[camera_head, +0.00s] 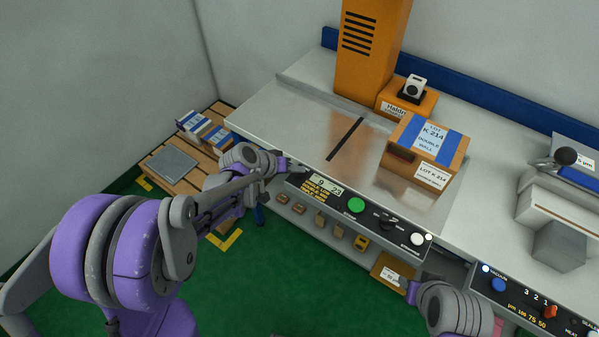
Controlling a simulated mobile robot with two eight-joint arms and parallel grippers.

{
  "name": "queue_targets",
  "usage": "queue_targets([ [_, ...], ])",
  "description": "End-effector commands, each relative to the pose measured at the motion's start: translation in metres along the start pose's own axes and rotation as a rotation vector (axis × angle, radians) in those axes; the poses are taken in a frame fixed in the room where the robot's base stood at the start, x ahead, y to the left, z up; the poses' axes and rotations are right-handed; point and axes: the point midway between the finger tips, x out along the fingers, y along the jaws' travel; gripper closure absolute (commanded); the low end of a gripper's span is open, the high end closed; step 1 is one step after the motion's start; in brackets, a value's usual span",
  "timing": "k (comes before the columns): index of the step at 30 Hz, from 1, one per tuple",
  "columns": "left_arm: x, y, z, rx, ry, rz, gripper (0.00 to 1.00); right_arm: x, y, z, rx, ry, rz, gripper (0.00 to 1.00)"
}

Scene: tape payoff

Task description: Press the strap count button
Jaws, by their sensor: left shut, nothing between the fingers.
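The black control panel (372,216) runs along the front edge of the strapping table. It carries a small lit display (325,184), a green button (356,205), a dark knob (387,221) and a white button (417,239). My left gripper (297,171) is shut and empty at the panel's left end, left of the display. Its fingers hide part of that end, and I cannot tell whether they touch it. No button marked strap count can be read.
A blue-taped carton (426,152) sits on the table (290,117), right of a dark slot (345,139). An orange column (369,50) stands behind. A wooden pallet (178,177) is at the left. Another control panel (530,312) is at the lower right. Green floor lies in front.

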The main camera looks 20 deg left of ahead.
Motion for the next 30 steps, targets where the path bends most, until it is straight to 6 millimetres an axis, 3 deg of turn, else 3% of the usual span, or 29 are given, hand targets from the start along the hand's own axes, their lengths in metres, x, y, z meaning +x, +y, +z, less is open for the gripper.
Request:
queue_targets([
  [20, 0.003, -0.002, 0.003, 0.000, -0.001, 0.000, 1.00, 0.003, 0.000, 0.003, 0.000, -0.002, 0.000, 0.56],
  [30, -0.007, 0.005, -0.006, 0.000, 0.001, 0.000, 1.00, -0.005, 0.000, -0.005, 0.000, 0.004, 0.000, 0.56],
])
